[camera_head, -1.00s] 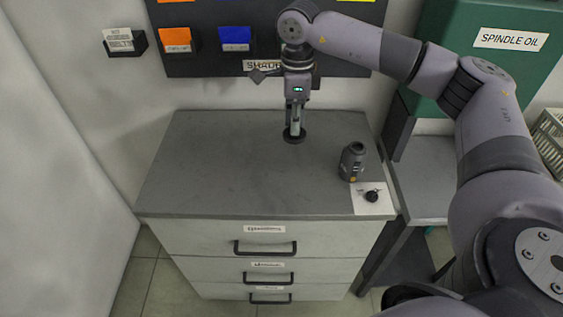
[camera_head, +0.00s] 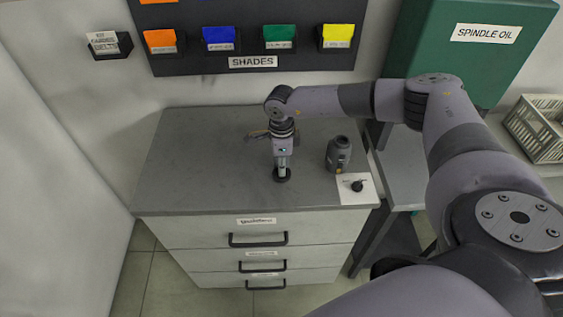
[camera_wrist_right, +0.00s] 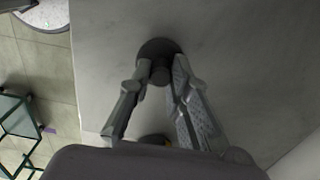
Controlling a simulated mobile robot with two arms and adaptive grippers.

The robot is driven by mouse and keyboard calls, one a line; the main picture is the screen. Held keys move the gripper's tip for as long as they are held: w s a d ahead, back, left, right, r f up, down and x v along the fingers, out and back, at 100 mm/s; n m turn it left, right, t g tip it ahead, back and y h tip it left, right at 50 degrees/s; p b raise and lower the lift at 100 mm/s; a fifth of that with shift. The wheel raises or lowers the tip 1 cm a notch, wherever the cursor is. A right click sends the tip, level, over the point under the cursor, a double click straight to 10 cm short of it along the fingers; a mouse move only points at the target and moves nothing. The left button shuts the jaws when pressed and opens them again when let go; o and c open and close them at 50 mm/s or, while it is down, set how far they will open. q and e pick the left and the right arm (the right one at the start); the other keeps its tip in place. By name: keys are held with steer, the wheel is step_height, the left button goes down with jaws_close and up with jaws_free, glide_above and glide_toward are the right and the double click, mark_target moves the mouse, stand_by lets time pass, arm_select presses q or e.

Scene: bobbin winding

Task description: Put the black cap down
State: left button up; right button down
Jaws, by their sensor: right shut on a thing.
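The black cap (camera_head: 282,176) is a flat round disc with a small knob, above or on the grey top of the drawer cabinet (camera_head: 220,185). My right gripper (camera_head: 282,168) points down and is shut on the cap's knob. In the right wrist view the cap (camera_wrist_right: 157,48) lies flat beyond the fingertips, with the knob between the fingers (camera_wrist_right: 160,75). I cannot tell for sure whether the cap touches the top. My left gripper is not in view.
A dark grey bottle-like device (camera_head: 339,155) stands right of the gripper. The cabinet top's left side is clear. A shades board (camera_head: 270,68) hangs behind.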

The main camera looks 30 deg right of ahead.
steer(key=shift+f, duration=0.2)
steer(key=c, duration=1.5)
jaws_free()
steer(key=shift+r, duration=0.1)
